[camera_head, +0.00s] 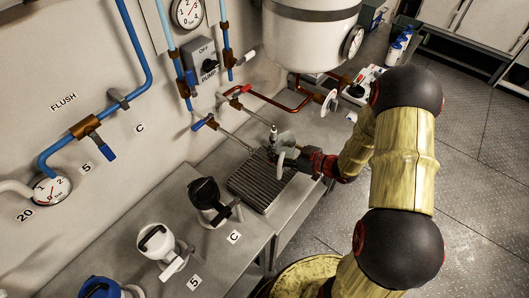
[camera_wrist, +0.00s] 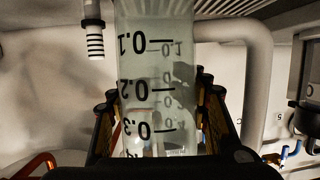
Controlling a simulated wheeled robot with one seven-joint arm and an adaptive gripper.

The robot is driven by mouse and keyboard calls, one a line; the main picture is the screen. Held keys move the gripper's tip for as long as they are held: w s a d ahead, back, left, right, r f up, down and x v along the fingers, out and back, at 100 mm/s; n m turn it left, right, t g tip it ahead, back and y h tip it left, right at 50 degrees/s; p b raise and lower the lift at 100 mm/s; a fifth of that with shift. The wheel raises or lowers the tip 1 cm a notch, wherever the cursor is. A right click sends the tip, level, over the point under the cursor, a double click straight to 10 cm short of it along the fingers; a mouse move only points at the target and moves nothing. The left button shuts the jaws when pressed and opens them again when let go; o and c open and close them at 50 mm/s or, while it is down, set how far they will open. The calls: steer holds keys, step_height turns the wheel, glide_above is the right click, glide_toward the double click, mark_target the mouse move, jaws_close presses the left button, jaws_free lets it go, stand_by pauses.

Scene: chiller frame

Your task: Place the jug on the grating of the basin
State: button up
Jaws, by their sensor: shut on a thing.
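The jug (camera_wrist: 158,75) is a clear cylinder with black volume marks and fills the middle of the wrist view. In the head view the small greenish jug (camera_head: 285,141) is at the back end of the grating (camera_head: 262,187) of the basin, partly hidden by my gripper. My gripper (camera_head: 300,160) reaches in from the right and is shut on the jug, with its fingers (camera_wrist: 158,118) on either side of it. I cannot tell whether the jug touches the grating. A ribbed nozzle (camera_wrist: 94,38) is beside the jug in the wrist view.
Pipes with a blue valve handle (camera_head: 197,125) and a large white tank (camera_head: 310,35) are behind the basin. The front of the grating is clear.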

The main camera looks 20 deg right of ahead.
steer(key=w+a+f+b, duration=0.1)
steer(key=w+f, duration=0.1)
steer(key=w+a+f+b, duration=0.1)
steer(key=w+a, duration=0.1)
steer(key=shift+f+b, duration=0.3)
steer(key=shift+f, duration=0.05)
steer(key=shift+s+r, duration=0.1)
steer(key=o, duration=0.7)
steer(key=shift+f, duration=0.2)
steer(key=o, duration=0.5)
steer(key=shift+o, duration=0.6)
steer(key=shift+r, duration=0.15)
